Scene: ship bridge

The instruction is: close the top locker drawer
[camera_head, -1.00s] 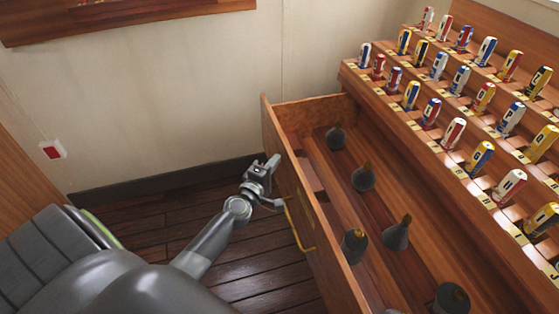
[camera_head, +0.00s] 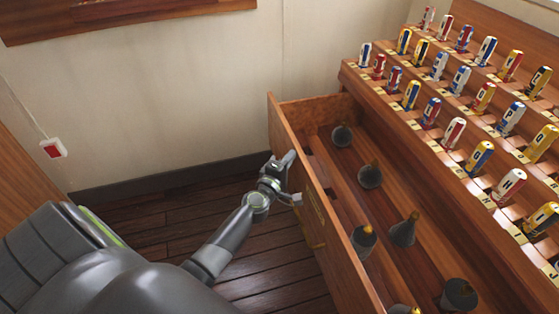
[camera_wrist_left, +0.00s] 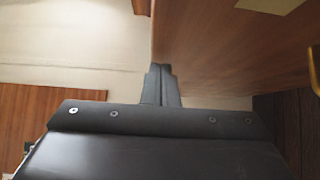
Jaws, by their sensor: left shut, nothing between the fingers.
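The top locker drawer (camera_head: 318,218) is a wooden drawer standing open, pulled out to the left from the stepped locker. Its front panel also shows in the left wrist view (camera_wrist_left: 235,50). A yellow handle (camera_head: 316,243) on the front is partly hidden by my arm. My left gripper (camera_head: 287,160) is at the outer face of the drawer front, near its far end. Its fingers are together and hold nothing; they also show closed in the left wrist view (camera_wrist_left: 160,85). Whether they touch the panel I cannot tell. My right gripper is out of view.
Several dark cone-shaped objects (camera_head: 370,175) stand in the drawer. The stepped rack (camera_head: 440,120) above holds rows of coloured, lettered rolls. A pale wall (camera_head: 170,100) is behind. Dark plank floor (camera_head: 190,205) is clear left of the drawer.

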